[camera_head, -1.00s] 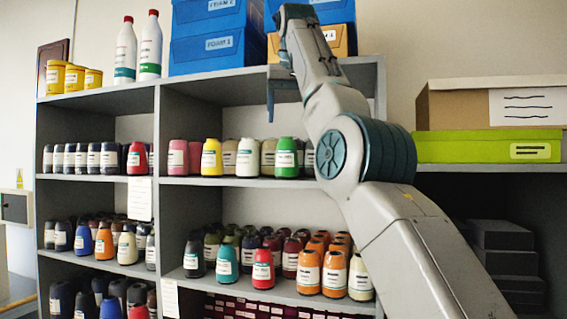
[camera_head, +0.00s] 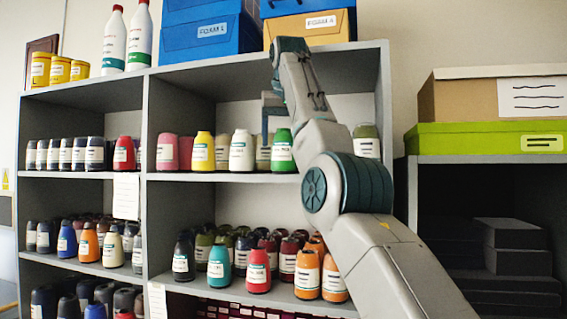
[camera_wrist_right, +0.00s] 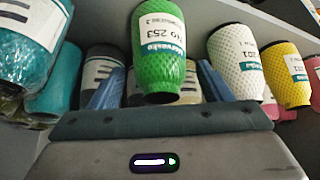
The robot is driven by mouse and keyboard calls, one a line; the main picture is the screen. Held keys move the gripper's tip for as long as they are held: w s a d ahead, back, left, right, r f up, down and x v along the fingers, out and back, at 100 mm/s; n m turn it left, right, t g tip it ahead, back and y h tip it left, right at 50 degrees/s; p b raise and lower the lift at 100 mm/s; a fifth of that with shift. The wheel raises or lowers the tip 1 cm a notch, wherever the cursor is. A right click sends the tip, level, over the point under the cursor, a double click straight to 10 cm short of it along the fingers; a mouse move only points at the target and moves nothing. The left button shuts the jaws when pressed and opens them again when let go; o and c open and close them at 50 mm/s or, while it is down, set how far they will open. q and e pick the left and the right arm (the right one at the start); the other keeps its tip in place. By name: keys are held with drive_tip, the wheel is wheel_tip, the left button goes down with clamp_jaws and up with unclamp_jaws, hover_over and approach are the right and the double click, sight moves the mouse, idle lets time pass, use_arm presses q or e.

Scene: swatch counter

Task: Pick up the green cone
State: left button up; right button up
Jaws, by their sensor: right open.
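The green cone (camera_head: 283,152) stands upright with a white label on the upper middle shelf, near its right end. In the right wrist view the green cone (camera_wrist_right: 168,50) is large, just ahead of my right gripper (camera_wrist_right: 158,88). Its blue fingers are apart, one on each side of the cone in that picture; I cannot tell whether they touch it. In the head view my right gripper (camera_head: 271,112) is just above and left of the cone, partly hidden by my arm. My left gripper is not in view.
A white cone (camera_head: 242,152) and a yellow cone (camera_head: 202,154) stand left of the green one. A tan cone (camera_head: 263,157) is close behind. Teal cones (camera_wrist_right: 25,40) show at the left in the wrist view. The shelf board (camera_head: 225,178) lies below.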

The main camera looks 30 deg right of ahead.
sight(283, 147)
drive_tip(key=shift+w+d+f, duration=0.1)
drive_tip(key=shift+w+f, duration=0.05)
drive_tip(key=shift+f, duration=0.7)
drive_tip(key=shift+x, duration=0.8)
drive_tip(key=shift+r, duration=0.15)
drive_tip(key=c, duration=1.1)
drive_tip(key=shift+r, duration=0.1)
